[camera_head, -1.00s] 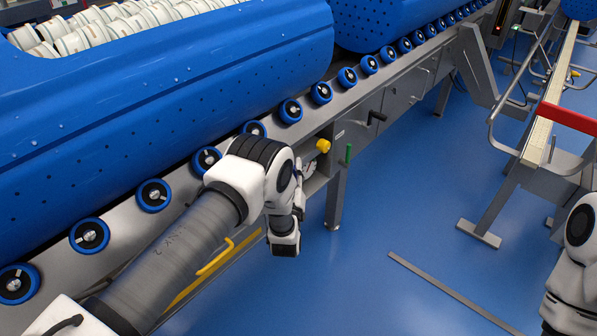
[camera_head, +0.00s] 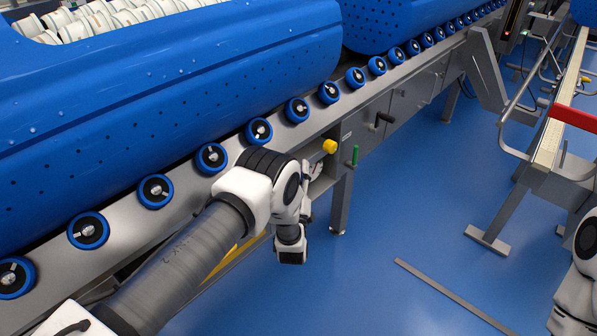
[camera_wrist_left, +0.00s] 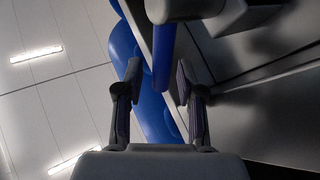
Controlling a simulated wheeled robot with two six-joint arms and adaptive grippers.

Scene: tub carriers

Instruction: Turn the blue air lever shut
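The blue air lever (camera_wrist_left: 163,55) shows in the left wrist view as a blue bar hanging from a dark grey body at the top. My left gripper (camera_wrist_left: 160,84) has its two fingers apart, one on each side of the lever's lower part. A gap shows on the lever's left; whether the right finger touches it I cannot tell.
A yellow knob (camera_head: 330,146), a green handle (camera_head: 355,155) and a black handle (camera_head: 384,118) stick out from the conveyor frame (camera_head: 345,128) close to my left arm. Large blue perforated tubs (camera_head: 150,110) lie above the rollers. Blue floor (camera_head: 400,220) is open to the right.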

